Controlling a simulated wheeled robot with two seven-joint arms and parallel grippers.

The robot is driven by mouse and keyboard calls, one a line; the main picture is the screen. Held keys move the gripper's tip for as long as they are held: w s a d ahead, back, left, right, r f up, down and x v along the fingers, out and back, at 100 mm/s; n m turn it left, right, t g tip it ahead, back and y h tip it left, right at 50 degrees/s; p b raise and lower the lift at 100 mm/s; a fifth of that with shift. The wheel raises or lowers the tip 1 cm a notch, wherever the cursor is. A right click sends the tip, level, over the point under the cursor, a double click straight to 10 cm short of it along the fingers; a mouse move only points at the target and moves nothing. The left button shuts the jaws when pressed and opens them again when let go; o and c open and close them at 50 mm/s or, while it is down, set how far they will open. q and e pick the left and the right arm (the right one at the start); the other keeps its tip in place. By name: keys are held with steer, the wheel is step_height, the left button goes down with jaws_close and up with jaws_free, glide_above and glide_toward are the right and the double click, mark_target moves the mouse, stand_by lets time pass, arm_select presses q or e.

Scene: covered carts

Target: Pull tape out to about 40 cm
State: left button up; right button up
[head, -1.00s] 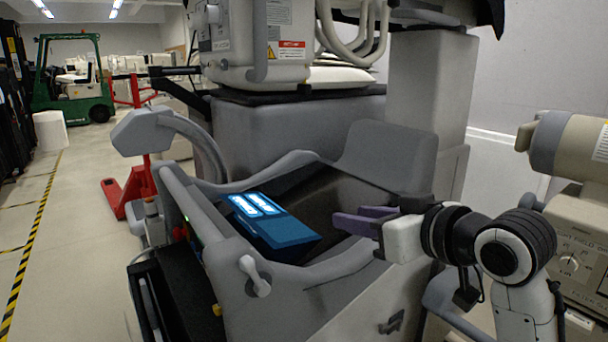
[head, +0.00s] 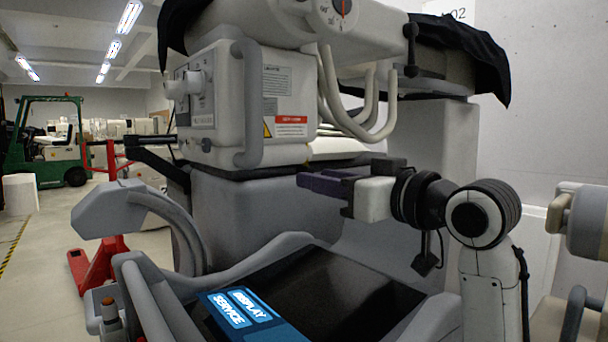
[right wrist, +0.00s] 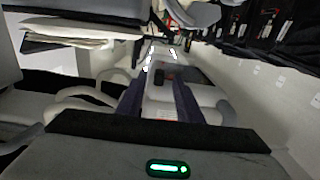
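I cannot make out any tape in either view. My right gripper (head: 322,184) has dark purple fingers pointing left. It is raised in front of the grey cabinet of the large machine, above the dark panel of the cart. In the right wrist view the two purple fingers (right wrist: 158,100) stand apart with a gap between them, and nothing is seen held. My left gripper is not in view.
A white machine head (head: 235,100) with hoses stands behind my right gripper. Below are a dark sloping panel (head: 345,285) and a lit blue display (head: 240,308). A red pallet jack (head: 98,265) and green forklift (head: 45,140) stand at the left.

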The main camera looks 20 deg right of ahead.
steer(key=x, duration=0.5)
jaws_close()
steer(key=shift+f, duration=0.1)
